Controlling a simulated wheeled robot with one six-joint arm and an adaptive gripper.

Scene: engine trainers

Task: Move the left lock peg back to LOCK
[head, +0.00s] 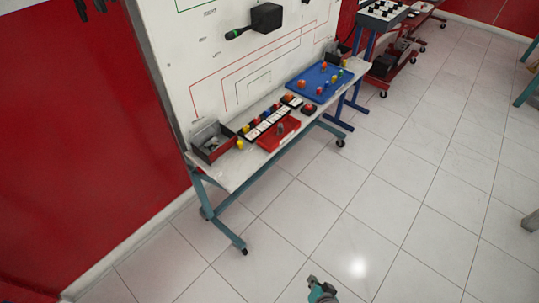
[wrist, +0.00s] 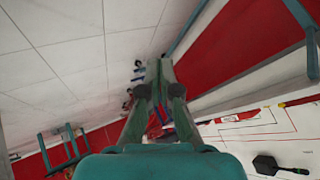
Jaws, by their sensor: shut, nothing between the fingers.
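The lock peg is too small to single out. A blue board (head: 333,81) with several small orange, red and green parts on it lies on the bench shelf (head: 232,178). A red base (head: 267,143) with a grey part on it lies left of the board, beside a dark strip of white labels and coloured knobs (head: 263,124). My gripper (head: 312,280) is at the bottom of the head view, over the floor and well apart from the bench. In the wrist view my gripper (wrist: 159,92) is shut and empty, with no peg near its fingers.
A dark open box (head: 211,143) and a yellow knob (head: 239,144) stand at the shelf's left end. The white panel (head: 225,65) rises behind. The bench has teal legs (head: 225,228). Tiled floor (head: 380,190) in front is clear. Another trainer (head: 383,14) stands behind right.

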